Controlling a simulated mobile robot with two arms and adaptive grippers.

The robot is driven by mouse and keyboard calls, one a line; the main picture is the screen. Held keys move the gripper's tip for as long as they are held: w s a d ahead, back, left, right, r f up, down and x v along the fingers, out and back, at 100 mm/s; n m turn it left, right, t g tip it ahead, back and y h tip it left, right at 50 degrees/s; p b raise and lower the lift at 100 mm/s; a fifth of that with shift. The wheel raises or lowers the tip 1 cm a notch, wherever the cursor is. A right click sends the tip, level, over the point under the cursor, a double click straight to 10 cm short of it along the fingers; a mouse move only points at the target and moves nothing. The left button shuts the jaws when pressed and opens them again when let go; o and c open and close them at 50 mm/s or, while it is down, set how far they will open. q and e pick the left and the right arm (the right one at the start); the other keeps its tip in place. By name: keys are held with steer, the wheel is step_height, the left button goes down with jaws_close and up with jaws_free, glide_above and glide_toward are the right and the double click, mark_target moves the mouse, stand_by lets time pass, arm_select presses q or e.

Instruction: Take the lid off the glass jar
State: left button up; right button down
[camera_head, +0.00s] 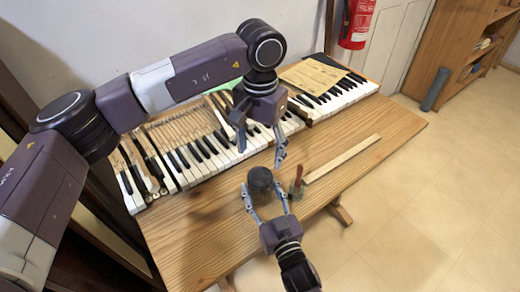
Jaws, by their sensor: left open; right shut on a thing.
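The glass jar (261,196) stands on the wooden table with a dark round lid (260,177) on top. My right gripper (262,190) reaches in from below, with its fingers on either side of the jar, shut on it. My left gripper (261,152) hangs from above, its fingers spread wide and empty, just behind the jar in the picture. The jar's glass is mostly hidden by the lid and fingers.
Piano keys (195,165) run along the back of the wooden table (185,235). A red-handled tool (298,179) stands right beside the jar. A long wooden strip (343,159) lies to the right. A paper sheet (313,75) lies over the far keys. The front-left tabletop is clear.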

mark_target(260, 176)
arm_select(q)
steer(key=shift+f, duration=4)
